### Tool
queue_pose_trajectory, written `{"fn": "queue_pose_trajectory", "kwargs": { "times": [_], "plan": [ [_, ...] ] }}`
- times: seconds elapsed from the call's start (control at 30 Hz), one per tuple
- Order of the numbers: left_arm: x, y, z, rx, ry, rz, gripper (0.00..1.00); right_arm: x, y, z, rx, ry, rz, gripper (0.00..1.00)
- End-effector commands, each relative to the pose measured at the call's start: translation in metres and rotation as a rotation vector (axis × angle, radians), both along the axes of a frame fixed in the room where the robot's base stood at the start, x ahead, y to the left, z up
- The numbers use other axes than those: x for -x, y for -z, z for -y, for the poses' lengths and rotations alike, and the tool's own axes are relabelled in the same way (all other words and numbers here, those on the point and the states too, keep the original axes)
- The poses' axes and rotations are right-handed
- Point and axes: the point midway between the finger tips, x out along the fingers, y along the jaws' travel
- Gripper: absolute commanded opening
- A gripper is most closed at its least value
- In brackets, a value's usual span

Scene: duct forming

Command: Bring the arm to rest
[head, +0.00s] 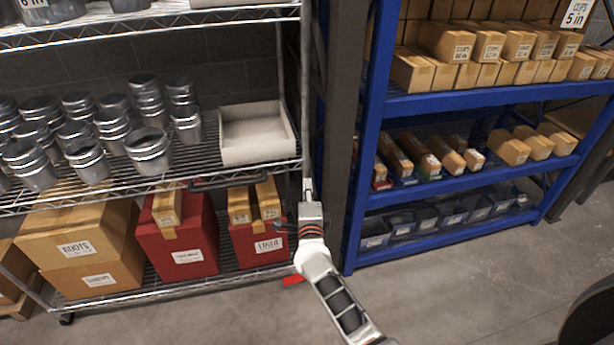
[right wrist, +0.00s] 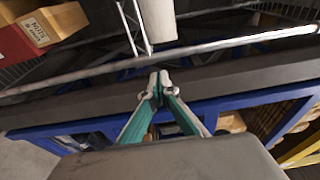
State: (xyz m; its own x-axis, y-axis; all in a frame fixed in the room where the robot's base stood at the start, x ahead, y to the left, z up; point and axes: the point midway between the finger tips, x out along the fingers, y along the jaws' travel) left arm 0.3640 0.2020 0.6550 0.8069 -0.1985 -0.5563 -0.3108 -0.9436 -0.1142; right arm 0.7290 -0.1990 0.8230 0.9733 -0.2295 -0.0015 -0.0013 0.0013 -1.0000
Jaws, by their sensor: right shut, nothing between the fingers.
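My right gripper (head: 308,190) is in front of the gap between the wire shelf and the blue rack in the head view. Its arm comes up from the bottom of the picture. In the right wrist view its two fingers (right wrist: 158,82) meet at their tips, with nothing held between them. My left gripper is in neither view.
A wire shelf (head: 244,168) at left holds metal duct pieces (head: 149,150), a white tray (head: 256,148), red bins (head: 180,241) and cardboard boxes (head: 85,245). A blue rack (head: 466,183) at right holds boxes and dark bins.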

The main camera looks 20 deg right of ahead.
Motion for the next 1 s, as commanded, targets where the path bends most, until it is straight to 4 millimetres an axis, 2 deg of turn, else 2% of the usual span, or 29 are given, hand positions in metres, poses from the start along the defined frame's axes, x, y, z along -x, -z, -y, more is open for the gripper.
{"fn": "queue_pose_trajectory", "kwargs": {
  "times": [0.27, 0.37, 0.43, 0.57, 0.73, 0.9, 1.0],
  "plan": [
    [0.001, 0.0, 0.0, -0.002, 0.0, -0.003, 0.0, 0.011, 0.002, -0.001, 0.021, -0.007, -0.003, 0.0],
    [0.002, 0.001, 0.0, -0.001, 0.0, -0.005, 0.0, 0.027, 0.012, 0.0, 0.12, -0.047, -0.015, 0.0],
    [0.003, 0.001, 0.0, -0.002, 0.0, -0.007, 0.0, 0.048, 0.023, -0.002, 0.248, -0.102, -0.035, 0.0],
    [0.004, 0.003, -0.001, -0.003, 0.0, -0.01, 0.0, 0.108, 0.056, -0.011, 0.573, -0.256, -0.098, 0.0],
    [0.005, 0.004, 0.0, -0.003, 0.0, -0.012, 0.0, 0.202, 0.107, -0.022, 1.015, -0.485, -0.216, 0.0],
    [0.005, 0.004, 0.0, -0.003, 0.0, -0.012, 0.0, 0.295, 0.148, -0.015, 1.399, -0.695, -0.341, 0.0],
    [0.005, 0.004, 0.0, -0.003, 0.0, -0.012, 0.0, 0.335, 0.161, -0.008, 1.555, -0.782, -0.395, 0.0]
  ]
}}
